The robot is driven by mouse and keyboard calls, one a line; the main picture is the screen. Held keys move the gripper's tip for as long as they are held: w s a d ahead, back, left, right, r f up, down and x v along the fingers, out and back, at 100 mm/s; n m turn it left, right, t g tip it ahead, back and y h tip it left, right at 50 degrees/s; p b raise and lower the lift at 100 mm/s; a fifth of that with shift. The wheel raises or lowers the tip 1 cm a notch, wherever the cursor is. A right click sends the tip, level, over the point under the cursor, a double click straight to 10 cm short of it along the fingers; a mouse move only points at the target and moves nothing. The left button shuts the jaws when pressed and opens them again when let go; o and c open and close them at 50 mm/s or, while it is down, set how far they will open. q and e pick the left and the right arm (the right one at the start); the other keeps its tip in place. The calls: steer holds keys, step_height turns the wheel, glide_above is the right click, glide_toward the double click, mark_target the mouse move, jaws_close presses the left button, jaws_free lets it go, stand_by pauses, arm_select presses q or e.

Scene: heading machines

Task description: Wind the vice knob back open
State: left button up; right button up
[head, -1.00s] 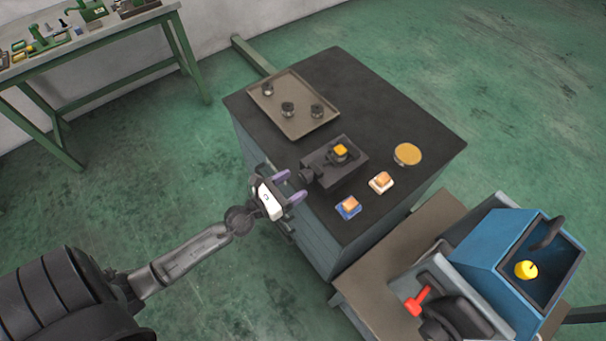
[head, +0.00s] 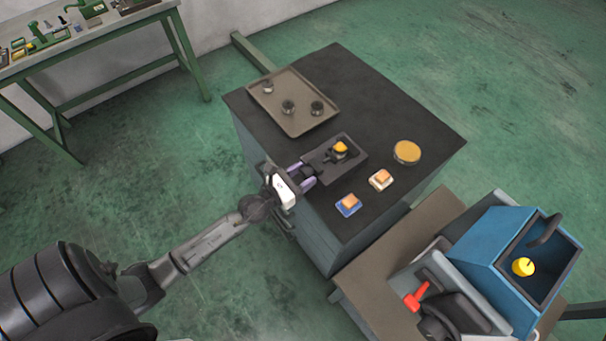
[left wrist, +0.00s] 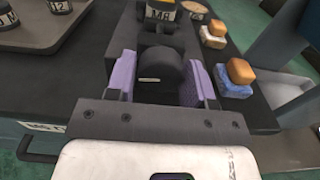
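The dark vice (head: 350,168) sits near the front-left edge of the black bench top. A dark round piece with a yellow top (head: 340,148) stands in it, and its label shows in the left wrist view (left wrist: 160,12). The vice's black round knob (left wrist: 158,78) faces my left gripper (head: 301,176). The gripper's purple fingers are apart, one on each side of the knob, also seen in the left wrist view (left wrist: 158,84). They look very close to its sides; I cannot tell whether they touch. My right gripper is out of view.
A tray (head: 273,109) with several dark round pieces lies behind the vice. A blue machine (head: 500,255) stands at the lower right.

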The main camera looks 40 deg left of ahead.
arm_select(q)
steer(key=c, duration=0.5)
steer(key=shift+n, duration=0.3)
steer(key=n, duration=0.3)
steer(key=shift+p, duration=0.3)
steer(key=n, duration=0.3)
steer(key=shift+r+n+p, duration=0.1)
steer(key=shift+n+p, duration=0.2)
steer(key=shift+p, duration=0.05)
steer(key=n+p, duration=0.1)
steer(key=n, duration=0.3)
steer(key=n+p, duration=0.1)
steer(key=n, duration=0.3)
steer(key=shift+n+p, duration=0.45)
steer(key=shift+n, duration=0.05)
steer(key=shift+d, duration=0.1)
